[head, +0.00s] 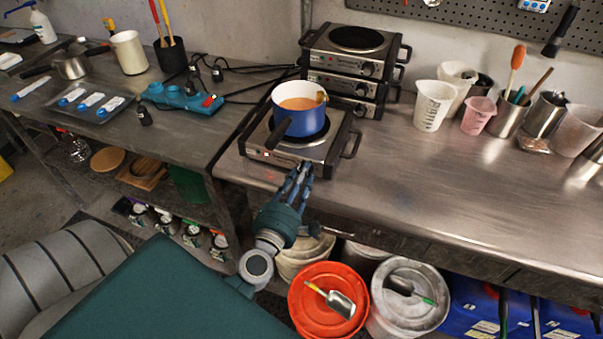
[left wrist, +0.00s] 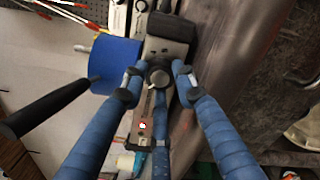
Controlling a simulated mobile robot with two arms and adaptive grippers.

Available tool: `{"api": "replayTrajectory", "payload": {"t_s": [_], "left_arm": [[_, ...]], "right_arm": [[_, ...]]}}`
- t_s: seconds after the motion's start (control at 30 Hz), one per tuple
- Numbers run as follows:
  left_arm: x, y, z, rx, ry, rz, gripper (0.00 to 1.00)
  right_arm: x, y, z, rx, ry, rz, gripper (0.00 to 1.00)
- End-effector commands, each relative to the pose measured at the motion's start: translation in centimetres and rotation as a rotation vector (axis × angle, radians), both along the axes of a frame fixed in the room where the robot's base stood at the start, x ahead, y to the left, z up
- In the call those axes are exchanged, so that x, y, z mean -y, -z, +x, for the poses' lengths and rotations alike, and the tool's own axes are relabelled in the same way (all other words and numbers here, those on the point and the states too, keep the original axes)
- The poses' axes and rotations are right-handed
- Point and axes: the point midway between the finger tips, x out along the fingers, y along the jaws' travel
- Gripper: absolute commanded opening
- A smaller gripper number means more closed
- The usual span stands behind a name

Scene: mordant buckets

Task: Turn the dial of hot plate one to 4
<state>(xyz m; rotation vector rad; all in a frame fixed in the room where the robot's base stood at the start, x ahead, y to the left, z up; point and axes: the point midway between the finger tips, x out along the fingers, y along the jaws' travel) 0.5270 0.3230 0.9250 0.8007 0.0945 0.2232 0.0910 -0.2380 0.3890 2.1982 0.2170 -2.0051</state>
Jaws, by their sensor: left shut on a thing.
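A silver hot plate (head: 252,152) stands at the left front edge of the steel bench. A blue pot (head: 301,124) of orange-brown liquid sits on it, handle toward the front left. My left gripper (head: 300,176) reaches up to the front panel from below; its fingers hide the dial in the head view. In the left wrist view the round dark dial (left wrist: 158,76) is between the fingers of my left gripper (left wrist: 157,79), which is shut on it. A small red light (left wrist: 143,125) glows on the panel. The dial's setting is too small to read. My right gripper is out of view.
Stacked hot plates (head: 355,62) stand behind. Beakers (head: 433,106) and tool pots (head: 508,116) stand at the back right; the bench front there is clear. An orange-lidded bucket (head: 318,312) and a grey-lidded bucket (head: 414,318) stand below.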

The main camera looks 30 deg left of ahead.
Motion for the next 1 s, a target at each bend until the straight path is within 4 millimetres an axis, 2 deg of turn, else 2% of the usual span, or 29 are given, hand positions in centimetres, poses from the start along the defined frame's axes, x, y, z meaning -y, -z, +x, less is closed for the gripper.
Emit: {"api": "replayTrajectory", "payload": {"t_s": [1.0], "left_arm": [[0.0,-0.1,0.0,-0.230,0.002,0.936,0.02]], "right_arm": [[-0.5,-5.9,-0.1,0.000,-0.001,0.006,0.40]]}}
